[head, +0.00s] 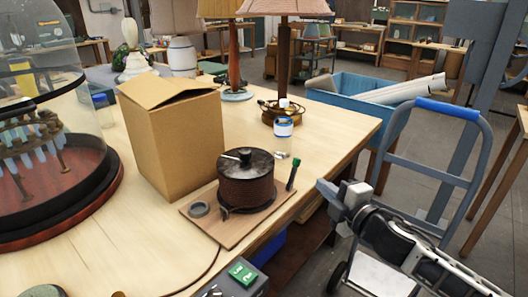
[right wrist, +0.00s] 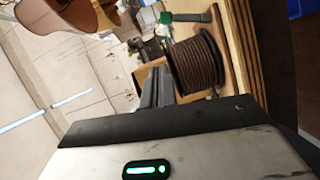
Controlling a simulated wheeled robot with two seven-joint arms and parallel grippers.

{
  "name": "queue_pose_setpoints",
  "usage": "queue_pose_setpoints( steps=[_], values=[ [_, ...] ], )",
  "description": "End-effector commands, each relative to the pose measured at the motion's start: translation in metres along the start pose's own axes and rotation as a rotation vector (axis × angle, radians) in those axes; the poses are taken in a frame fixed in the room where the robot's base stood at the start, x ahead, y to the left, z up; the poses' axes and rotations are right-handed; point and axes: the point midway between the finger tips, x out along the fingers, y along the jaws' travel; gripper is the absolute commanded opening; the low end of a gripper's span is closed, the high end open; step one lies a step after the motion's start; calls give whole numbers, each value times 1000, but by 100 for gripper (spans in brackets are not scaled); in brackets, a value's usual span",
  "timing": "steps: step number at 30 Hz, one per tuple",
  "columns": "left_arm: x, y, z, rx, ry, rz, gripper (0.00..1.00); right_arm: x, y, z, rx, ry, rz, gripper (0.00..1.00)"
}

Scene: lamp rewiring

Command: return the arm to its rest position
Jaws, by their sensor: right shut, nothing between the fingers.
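My right arm comes in from the lower right of the head view. Its gripper (head: 326,190) is shut and empty, held off the table's right edge over the floor. It also shows in the right wrist view (right wrist: 158,80), with its fingers together. A spool of brown cord (head: 246,181) stands on a small wooden board (head: 212,226) on the table, left of the gripper and apart from it. The spool also shows in the right wrist view (right wrist: 193,64), beyond the fingers. My left gripper is not in view.
The wooden table (head: 130,245) holds a cardboard box (head: 172,140), a glass dome (head: 75,110), a small jar (head: 283,132), lamps (head: 284,70) and a green-topped device (head: 242,273). A hand truck with a blue grip (head: 447,108) stands right of the table, near my arm. A blue bin (head: 350,88) is behind.

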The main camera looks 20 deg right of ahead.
Motion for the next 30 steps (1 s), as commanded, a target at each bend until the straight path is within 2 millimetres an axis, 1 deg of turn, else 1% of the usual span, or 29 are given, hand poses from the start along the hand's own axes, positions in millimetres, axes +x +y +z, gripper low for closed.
queue_pose_setpoints(
  steps=[4,5,7,8,11,12,14,15,17,18,21,24,25,27,30],
  values=[
    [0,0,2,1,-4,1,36,-1,-3,-1,10,-1,-5,0],
    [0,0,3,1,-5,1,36,-2,-7,-2,25,-3,-12,0],
    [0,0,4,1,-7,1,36,-7,-26,-6,92,-12,-45,0],
    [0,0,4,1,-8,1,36,-11,-38,-9,135,-19,-65,0],
    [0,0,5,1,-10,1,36,-32,-91,-28,347,-57,-162,0],
    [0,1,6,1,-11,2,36,-43,-115,-38,451,-80,-209,0],
    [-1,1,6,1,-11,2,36,-62,-149,-58,611,-118,-278,0],
    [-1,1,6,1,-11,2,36,-75,-171,-72,715,-146,-323,0],
    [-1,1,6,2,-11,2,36,-94,-198,-94,867,-189,-386,0],
    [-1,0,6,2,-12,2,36,-107,-213,-108,957,-218,-424,0],
    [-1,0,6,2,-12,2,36,-132,-240,-141,1150,-283,-499,0],
    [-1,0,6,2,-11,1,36,-149,-255,-164,1276,-327,-546,0],
    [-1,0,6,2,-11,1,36,-152,-257,-168,1300,-337,-555,0],
    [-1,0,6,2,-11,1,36,-156,-261,-175,1335,-350,-568,0],
    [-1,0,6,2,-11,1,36,-158,-262,-177,1346,-354,-573,0]
  ],
)
